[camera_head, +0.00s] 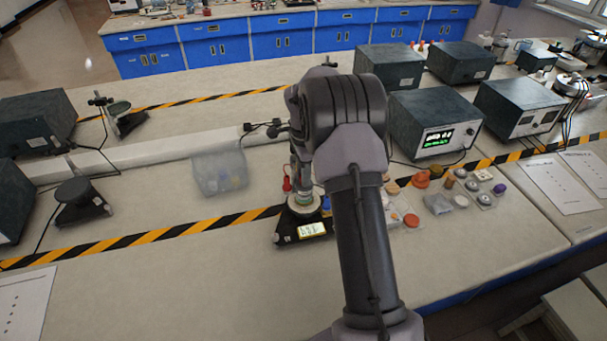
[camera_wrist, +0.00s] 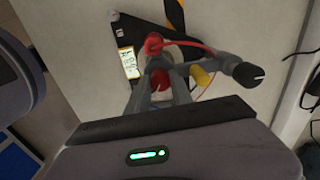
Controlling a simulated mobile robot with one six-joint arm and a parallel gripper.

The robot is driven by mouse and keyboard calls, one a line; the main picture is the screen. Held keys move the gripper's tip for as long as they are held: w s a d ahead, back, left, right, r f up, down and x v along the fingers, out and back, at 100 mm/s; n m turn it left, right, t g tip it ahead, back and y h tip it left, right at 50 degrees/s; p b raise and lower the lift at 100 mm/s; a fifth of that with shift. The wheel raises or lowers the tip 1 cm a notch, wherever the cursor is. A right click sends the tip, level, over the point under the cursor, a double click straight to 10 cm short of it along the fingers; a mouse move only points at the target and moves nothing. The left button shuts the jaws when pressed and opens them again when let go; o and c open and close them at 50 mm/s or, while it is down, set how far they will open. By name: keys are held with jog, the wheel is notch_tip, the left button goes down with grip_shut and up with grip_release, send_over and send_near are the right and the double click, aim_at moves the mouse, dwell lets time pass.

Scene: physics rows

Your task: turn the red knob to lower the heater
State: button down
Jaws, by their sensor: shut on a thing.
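The heater (camera_head: 290,238) is a dark triangular base with a round pale top and a small lit display (camera_head: 312,229). In the wrist view the display (camera_wrist: 128,63) lies left of the fingers. My gripper (camera_wrist: 160,74) points down over the heater, its fingers closed around a red piece (camera_wrist: 161,81) that looks like the red knob. The fingers hide much of it, and its marking cannot be read. A second red part (camera_wrist: 153,43) with a red wire sits just beyond the fingertips. In the head view my arm covers most of the gripper.
Small coloured pieces, including an orange one (camera_head: 411,220), lie right of the heater. A clear plastic box (camera_head: 219,172) stands to its left. A power supply with a green display (camera_head: 437,138) stands behind right.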

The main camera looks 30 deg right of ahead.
jog(key=c, duration=1.1)
grip_release()
notch_tip(320, 180, up, 18)
jog(key=p, duration=0.4)
jog(key=shift+f+p, duration=0.25)
jog(key=shift+p, duration=0.15)
